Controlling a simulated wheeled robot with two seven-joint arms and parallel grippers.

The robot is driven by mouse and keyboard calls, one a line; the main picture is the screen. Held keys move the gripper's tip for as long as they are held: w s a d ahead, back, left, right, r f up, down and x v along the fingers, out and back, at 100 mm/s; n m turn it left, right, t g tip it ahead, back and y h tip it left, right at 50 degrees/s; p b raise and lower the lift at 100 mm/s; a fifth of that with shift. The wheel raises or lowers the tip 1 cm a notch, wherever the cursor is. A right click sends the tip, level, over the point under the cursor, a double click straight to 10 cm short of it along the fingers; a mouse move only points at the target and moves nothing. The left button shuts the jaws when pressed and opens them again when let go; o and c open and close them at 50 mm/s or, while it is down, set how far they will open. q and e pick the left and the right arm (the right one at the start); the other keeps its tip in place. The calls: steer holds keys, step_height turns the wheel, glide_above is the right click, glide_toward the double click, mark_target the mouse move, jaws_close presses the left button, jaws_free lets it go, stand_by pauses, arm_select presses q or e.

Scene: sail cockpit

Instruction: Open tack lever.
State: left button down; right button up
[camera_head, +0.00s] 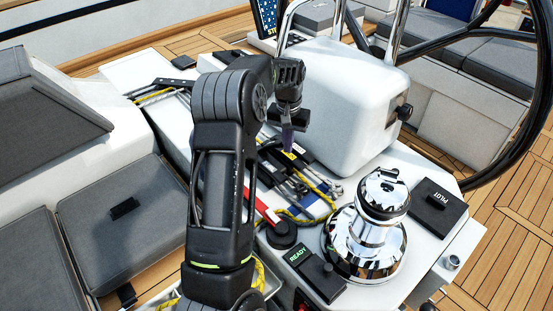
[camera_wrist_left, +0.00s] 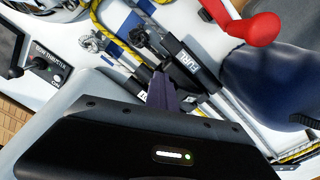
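A bank of clutch levers (camera_head: 300,168) lies on the white console in the head view, partly hidden by my left arm. In the left wrist view one black lever (camera_wrist_left: 190,65) carries a white label that seems to read FURL. Another lever (camera_wrist_left: 222,14) is beside it. I cannot read a TACK label on any lever. My left gripper (camera_head: 288,138) points down over the levers, its narrow purple fingers close together. It also shows in the left wrist view (camera_wrist_left: 161,88), with no lever visibly between the fingers. Contact with a lever cannot be made out. My right gripper is not in view.
A chrome winch (camera_head: 364,235) stands right of the levers, near a PILOT box (camera_head: 437,205) and a READY panel (camera_head: 312,270). A white pod (camera_head: 345,95) rises behind. A red-ended handle (camera_wrist_left: 255,28) shows in the wrist view. Yellow ropes run around the levers.

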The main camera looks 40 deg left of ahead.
mark_target(280, 141)
arm_select(q)
steer(key=shift+s+a+f, duration=0.1)
steer(key=shift+s+a, duration=0.15)
steer(key=shift+a, duration=0.25)
steer(key=shift+s+a+f, duration=0.1)
steer(key=shift+s+a, duration=0.15)
steer(key=shift+a, duration=0.2)
steer(key=shift+a+p, duration=0.3)
steer(key=shift+a, duration=0.2)
steer(key=shift+d, duration=0.1)
steer(key=shift+w+a+r+p, duration=0.25)
steer(key=shift+w+r+p, duration=0.15)
steer(key=shift+r+p, duration=0.35)
steer(key=shift+w+r, duration=0.1)
steer(key=shift+w, duration=0.1)
steer(key=shift+r, duration=0.1)
